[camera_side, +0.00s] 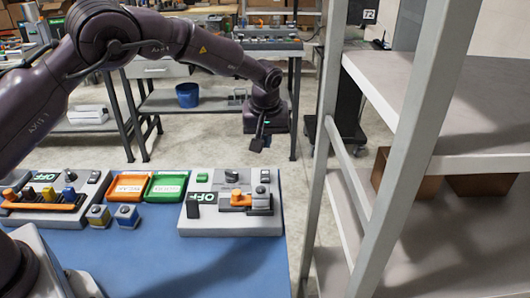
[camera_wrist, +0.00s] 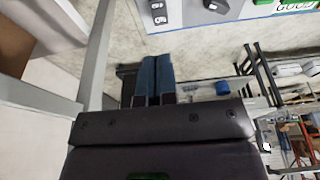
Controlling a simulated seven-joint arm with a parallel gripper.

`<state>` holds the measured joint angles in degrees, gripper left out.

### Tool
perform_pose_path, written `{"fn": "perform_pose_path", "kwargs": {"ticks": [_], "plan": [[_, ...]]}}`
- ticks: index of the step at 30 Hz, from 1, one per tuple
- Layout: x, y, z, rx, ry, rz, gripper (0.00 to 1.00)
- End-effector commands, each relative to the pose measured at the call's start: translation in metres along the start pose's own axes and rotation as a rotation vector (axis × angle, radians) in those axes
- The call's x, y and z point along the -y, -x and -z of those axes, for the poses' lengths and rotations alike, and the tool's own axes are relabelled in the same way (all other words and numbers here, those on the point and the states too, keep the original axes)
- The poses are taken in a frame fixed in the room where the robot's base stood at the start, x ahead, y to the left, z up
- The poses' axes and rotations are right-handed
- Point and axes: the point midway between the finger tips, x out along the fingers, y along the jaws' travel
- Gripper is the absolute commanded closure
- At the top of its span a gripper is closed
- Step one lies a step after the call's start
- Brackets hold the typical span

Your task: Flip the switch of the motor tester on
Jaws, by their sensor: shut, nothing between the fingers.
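A light grey panel (camera_side: 232,222) that looks like the motor tester lies on the right end of the blue table. It carries an orange motor (camera_side: 237,198) in a dark cradle, a black knob (camera_side: 231,174), a small black switch block (camera_side: 265,177) at its right edge and a label reading OFF (camera_side: 207,197). In the wrist view only its edge with black parts (camera_wrist: 158,14) shows at the top. My gripper (camera_side: 259,146) hangs in the air beyond the panel, clear of it. In the wrist view its two fingers (camera_wrist: 155,78) are together and empty.
A similar unit (camera_side: 50,200) with several motors and an OFF label stands at left. Orange (camera_side: 127,187) and green (camera_side: 165,187) trays and two small blocks (camera_side: 98,216) lie between. A tall shelf (camera_side: 400,150) stands close at right. The table front is clear.

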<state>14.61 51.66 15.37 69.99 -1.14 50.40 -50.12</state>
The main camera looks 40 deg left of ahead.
Motion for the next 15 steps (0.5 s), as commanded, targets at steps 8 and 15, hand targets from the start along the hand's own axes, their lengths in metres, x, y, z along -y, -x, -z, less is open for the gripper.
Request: {"fn": "perform_pose_path", "kwargs": {"ticks": [8,15], "plan": [[0.000,0.020,-0.002,0.000,0.001,0.001,1.00],[0.000,0.019,-0.002,0.000,0.001,0.001,1.00]]}}
